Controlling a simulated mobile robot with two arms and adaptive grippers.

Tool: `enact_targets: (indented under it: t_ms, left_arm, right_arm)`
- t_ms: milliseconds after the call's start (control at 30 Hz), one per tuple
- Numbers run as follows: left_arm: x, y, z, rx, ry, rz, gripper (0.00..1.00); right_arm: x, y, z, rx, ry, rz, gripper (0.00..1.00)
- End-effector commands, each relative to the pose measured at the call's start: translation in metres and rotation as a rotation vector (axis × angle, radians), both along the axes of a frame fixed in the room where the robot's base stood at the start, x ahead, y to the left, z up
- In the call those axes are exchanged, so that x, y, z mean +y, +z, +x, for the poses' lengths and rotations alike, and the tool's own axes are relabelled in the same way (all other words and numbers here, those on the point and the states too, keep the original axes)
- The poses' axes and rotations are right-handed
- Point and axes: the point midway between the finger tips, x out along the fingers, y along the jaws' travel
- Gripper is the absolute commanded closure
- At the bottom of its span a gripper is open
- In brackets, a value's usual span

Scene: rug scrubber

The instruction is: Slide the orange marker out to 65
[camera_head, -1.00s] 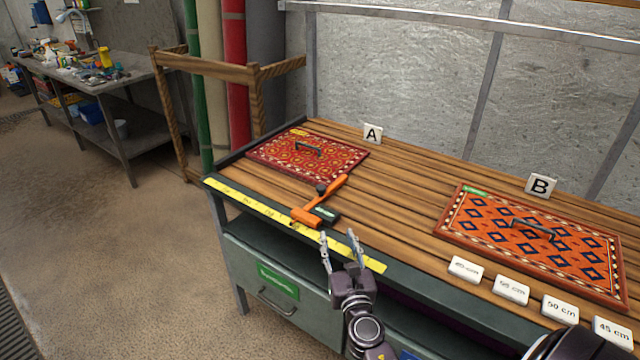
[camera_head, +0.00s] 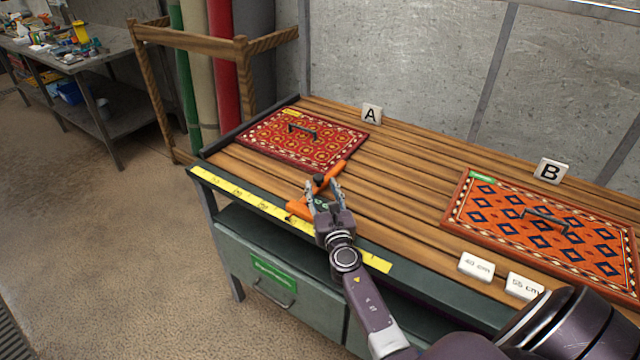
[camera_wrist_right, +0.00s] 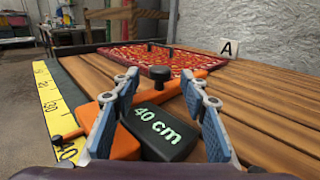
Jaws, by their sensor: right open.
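The orange marker (camera_head: 298,208) lies across the front of the slatted bench top, its orange bar reaching back toward rug A. It carries a black block reading "40 cm" (camera_wrist_right: 158,131) and a dark knob (camera_wrist_right: 160,74). Its small pointer (camera_wrist_right: 66,135) is by the 40 on the yellow scale (camera_head: 235,191). My right gripper (camera_head: 323,186) is over the marker and hides part of it. In the right wrist view its open fingers (camera_wrist_right: 160,85) stand on either side of the black block. I cannot tell whether they touch it. My left gripper is not in view.
A red patterned rug (camera_head: 300,140) with a handle lies behind the marker, near sign A (camera_head: 372,114). An orange and blue rug (camera_head: 545,225) lies right, by sign B (camera_head: 551,171). White centimetre blocks (camera_head: 477,266) stand at the front right. Bare slats lie between the rugs.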

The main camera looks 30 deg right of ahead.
Motion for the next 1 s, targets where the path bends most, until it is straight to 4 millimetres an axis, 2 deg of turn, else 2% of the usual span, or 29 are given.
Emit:
enact_targets:
  t_ms: [100, 233, 567, 900, 1000]
  left_arm:
    - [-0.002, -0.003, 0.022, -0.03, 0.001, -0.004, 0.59]
    - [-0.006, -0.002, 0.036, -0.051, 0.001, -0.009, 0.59]
    - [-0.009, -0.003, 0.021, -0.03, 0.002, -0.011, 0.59]
    - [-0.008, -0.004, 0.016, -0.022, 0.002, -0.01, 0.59]
    - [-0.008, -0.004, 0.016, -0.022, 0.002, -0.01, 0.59]
  right_arm:
    - [-0.006, -0.001, 0.014, -0.001, 0.0, 0.002, 0.6]
    - [-0.009, -0.001, 0.021, 0.0, 0.0, 0.001, 0.6]
    - [-0.01, 0.0, 0.024, 0.0, 0.0, 0.001, 0.61]
    - [-0.01, 0.0, 0.023, 0.0, 0.0, 0.001, 0.98]
    - [-0.01, -0.001, 0.023, 0.001, 0.0, 0.001, 1.0]
